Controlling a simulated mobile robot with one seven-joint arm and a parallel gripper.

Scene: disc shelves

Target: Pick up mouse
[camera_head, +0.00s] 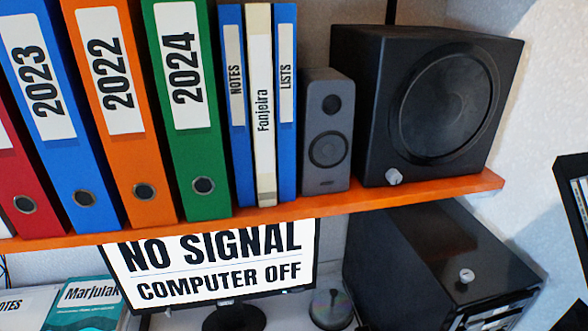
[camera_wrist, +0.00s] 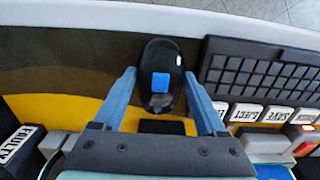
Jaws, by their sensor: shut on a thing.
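The mouse (camera_wrist: 161,55) is a black, glossy oval with a blue square patch on top, in the upper middle of the wrist view. My gripper (camera_wrist: 160,76) has its two blue fingers on either side of the mouse and is shut on it. The mouse is over a striped brown, grey and yellow surface (camera_wrist: 75,78); I cannot tell whether it still touches it. Neither mouse nor gripper shows in the head view.
A dark keyboard (camera_wrist: 262,72) lies right of the mouse, with labelled white keys (camera_wrist: 245,113) near it. A box marked FAULTY (camera_wrist: 17,142) is at lower left. The head view shows an orange shelf (camera_head: 270,212) with binders and speakers, above a monitor (camera_head: 215,262).

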